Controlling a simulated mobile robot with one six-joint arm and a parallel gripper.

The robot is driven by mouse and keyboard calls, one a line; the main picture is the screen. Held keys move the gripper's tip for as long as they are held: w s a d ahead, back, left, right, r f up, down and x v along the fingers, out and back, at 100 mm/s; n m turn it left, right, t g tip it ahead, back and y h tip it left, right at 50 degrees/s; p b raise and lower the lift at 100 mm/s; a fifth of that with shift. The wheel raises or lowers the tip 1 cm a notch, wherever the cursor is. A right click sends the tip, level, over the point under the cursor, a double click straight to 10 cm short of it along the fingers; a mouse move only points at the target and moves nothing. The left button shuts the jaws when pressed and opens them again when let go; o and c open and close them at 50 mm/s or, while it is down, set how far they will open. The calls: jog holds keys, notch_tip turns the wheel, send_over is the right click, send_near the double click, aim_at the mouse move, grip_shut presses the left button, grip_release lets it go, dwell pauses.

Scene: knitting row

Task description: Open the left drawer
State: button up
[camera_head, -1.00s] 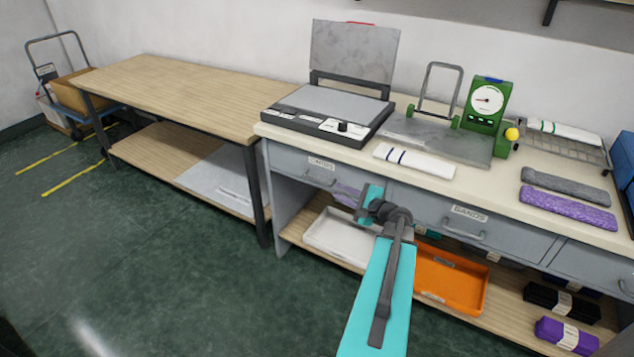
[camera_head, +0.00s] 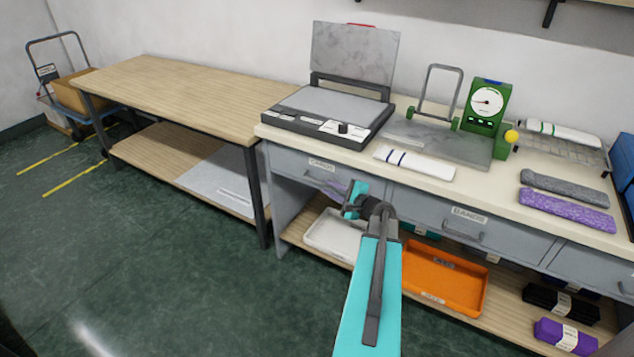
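The left drawer (camera_head: 291,164) is a grey drawer front labelled CARDS, under the left end of the bench top. It looks shut, and my arm covers part of its right side. Its handle (camera_head: 314,180) shows below the label. My gripper (camera_head: 345,199) is in front of the drawer's right part, just right of and below the handle. The fingers are small and partly hidden by the wrist, so I cannot tell whether they are open or touching the handle.
A BANDS drawer (camera_head: 464,231) is to the right. A white tray (camera_head: 318,240) and an orange tray (camera_head: 438,275) sit on the shelf below. A wooden table (camera_head: 170,90) stands left of the bench. The green floor (camera_head: 150,260) in front is clear.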

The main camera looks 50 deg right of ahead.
aim_at(321, 183)
jog(key=shift+p+x, duration=0.45)
jog(key=shift+x, duration=3.4)
grip_shut()
